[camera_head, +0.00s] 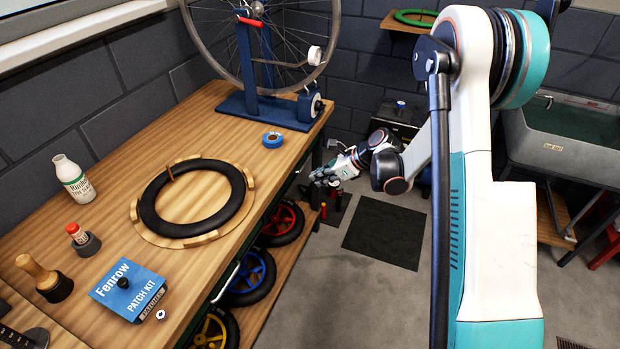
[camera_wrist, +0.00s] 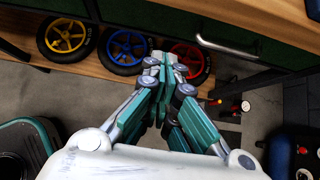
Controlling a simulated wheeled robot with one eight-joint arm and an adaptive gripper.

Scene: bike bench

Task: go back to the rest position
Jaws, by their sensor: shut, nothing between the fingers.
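My gripper (camera_head: 326,177) is beyond the right edge of the bench, in the middle of the head view, with my arm reaching down to it from the right. In the wrist view my gripper (camera_wrist: 165,62) has its fingers together and holds nothing. It points toward the lower shelf with the wheels and touches nothing that I can see. The workbench (camera_head: 222,100) is to its left in the head view.
The bench holds a black tyre (camera_head: 148,205) on a round wooden jig, a blue patch kit (camera_head: 128,290), a white bottle (camera_head: 74,179) and a wheel stand (camera_head: 246,65). Small wheels (camera_wrist: 124,48) sit on the lower shelf. A grey basin (camera_head: 570,125) is at right.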

